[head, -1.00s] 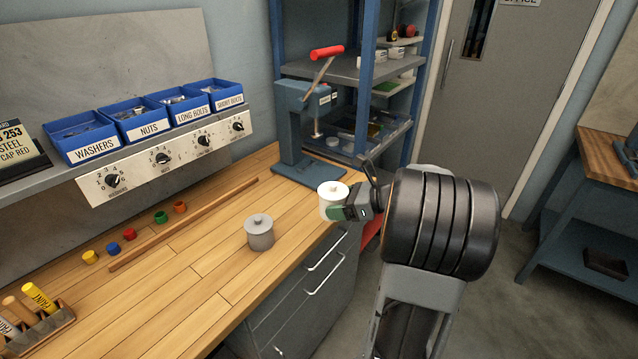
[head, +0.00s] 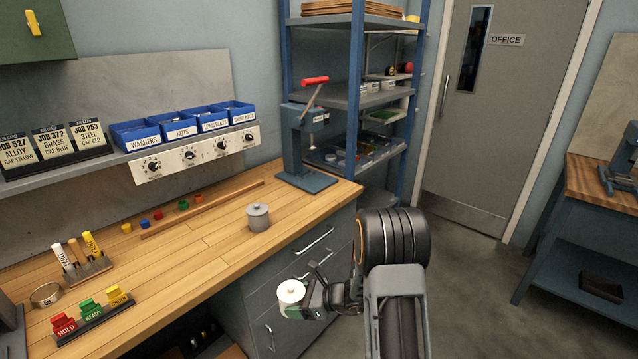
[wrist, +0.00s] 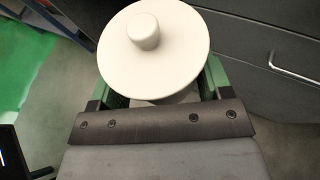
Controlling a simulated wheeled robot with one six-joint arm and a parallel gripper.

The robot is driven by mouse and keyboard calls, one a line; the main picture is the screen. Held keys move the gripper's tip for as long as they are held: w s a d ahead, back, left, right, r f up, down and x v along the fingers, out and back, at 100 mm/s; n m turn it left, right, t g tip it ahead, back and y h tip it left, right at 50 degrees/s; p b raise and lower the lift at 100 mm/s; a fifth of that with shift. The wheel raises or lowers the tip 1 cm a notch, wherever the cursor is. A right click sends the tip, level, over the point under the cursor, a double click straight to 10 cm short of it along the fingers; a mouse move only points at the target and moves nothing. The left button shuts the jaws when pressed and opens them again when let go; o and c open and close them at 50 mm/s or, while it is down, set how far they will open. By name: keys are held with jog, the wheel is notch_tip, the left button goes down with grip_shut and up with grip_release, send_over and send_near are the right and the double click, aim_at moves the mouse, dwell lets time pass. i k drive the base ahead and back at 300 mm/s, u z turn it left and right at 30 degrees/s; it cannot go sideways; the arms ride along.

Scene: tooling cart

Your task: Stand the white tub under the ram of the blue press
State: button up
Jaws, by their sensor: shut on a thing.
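The white tub (head: 291,294) with its knobbed lid is held upright in my gripper (head: 300,312), out in front of the bench drawers and below the bench top's level in the picture. In the wrist view the tub's round lid (wrist: 153,50) sits between the green fingers, which are shut on its body. The blue press (head: 296,142) with a red handle (head: 315,80) stands at the bench's far right end. Its base plate (head: 308,181) looks bare under the ram. The tub is well apart from the press.
A grey lidded tub (head: 258,217) stands on the bench (head: 205,240) near its front edge. A wooden strip (head: 200,210) and several coloured caps lie behind it. Blue bins (head: 180,128) sit on the shelf above. Drawers (head: 310,255) front the bench; floor to the right is clear.

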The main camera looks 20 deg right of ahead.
aim_at(312, 179)
jog(key=z, duration=2.2)
jog(key=i, duration=1.5)
jog(key=u, duration=2.2)
